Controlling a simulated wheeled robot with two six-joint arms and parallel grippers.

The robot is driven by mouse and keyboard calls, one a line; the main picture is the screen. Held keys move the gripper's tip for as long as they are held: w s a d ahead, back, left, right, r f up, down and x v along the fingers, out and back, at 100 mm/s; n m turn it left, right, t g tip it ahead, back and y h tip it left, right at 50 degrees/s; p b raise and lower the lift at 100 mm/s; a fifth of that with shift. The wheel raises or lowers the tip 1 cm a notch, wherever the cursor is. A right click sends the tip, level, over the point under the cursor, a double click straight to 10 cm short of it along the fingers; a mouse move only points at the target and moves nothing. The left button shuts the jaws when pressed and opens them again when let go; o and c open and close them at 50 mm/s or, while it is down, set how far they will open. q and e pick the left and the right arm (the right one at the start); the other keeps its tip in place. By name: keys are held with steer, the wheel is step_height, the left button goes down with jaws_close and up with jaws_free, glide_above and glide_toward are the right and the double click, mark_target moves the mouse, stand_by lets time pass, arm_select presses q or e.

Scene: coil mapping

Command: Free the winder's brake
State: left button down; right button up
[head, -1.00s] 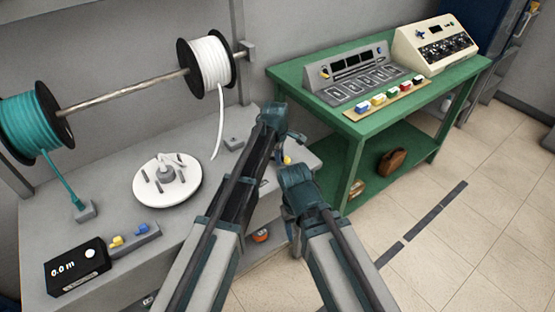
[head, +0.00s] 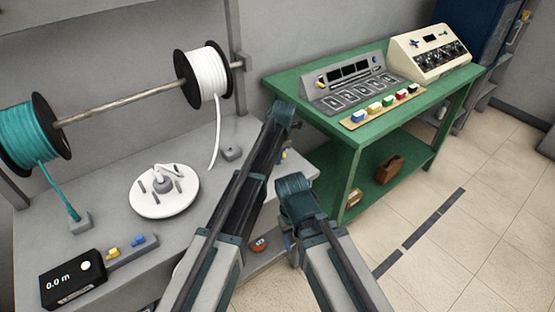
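The winder is a white disc (head: 150,205) with a grey hub and several short pegs, lying on the grey bench (head: 110,180). I cannot pick out its brake for certain. A small orange-red part marked with white (head: 258,245) shows low by the bench front, partly hidden by my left arm. My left gripper (head: 284,108) is right of the disc, near the green table's left corner. My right gripper (head: 294,186) is in front of the bench's right end. Both are seen from behind, so their fingers are mostly hidden. Neither touches the winder.
A teal wire spool (head: 30,130) and a white wire spool (head: 203,75) hang on a rod above the bench. A black meter reading 0.0 m (head: 72,280) sits front left. A green table (head: 300,82) with a test console (head: 350,80) stands right.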

arm_select(q)
steer(key=shift+w+a+n, duration=0.2)
steer(key=shift+w+n, duration=0.15)
steer(key=shift+n, duration=0.35)
steer(key=c, duration=0.8)
jaws_free()
step_height(320, 180, up, 14)
steer(key=s+d+p, duration=0.1)
steer(key=s+p, duration=0.1)
steer(key=p, duration=1.1)
steer(key=shift+d+f, duration=0.25)
steer(key=shift+d, duration=0.05)
